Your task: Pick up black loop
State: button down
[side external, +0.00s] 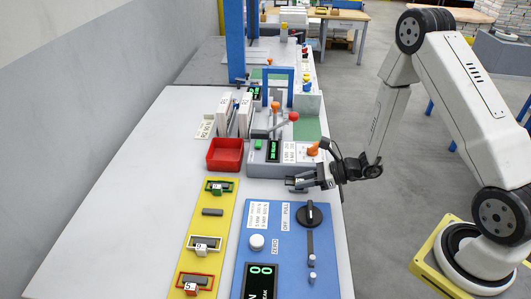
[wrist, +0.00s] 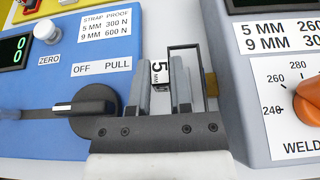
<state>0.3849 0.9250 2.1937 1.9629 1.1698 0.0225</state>
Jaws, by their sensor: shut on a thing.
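My gripper (side external: 299,182) is above the gap between the blue strap proof panel (side external: 261,215) and the grey welder block (side external: 287,152). In the wrist view my gripper (wrist: 161,88) is shut on the black loop (wrist: 185,47), a thin black rectangular frame standing upright around the right finger. A small white tag marked 5 (wrist: 158,73) shows between the fingers. The loop's lower part is hidden behind the fingers and gripper body. In the side view the loop is too small and dark to tell from the gripper.
The yellow rack (side external: 192,263) holds green (side external: 219,181), white (side external: 205,239) and red (side external: 196,274) loops; its one dark block (side external: 212,212) is bare. A red bin (side external: 225,154) stands behind it. The panel's black knob (side external: 309,214) and the welder's orange knob (side external: 313,149) are close.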

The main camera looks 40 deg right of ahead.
jog(key=shift+r, duration=3.2)
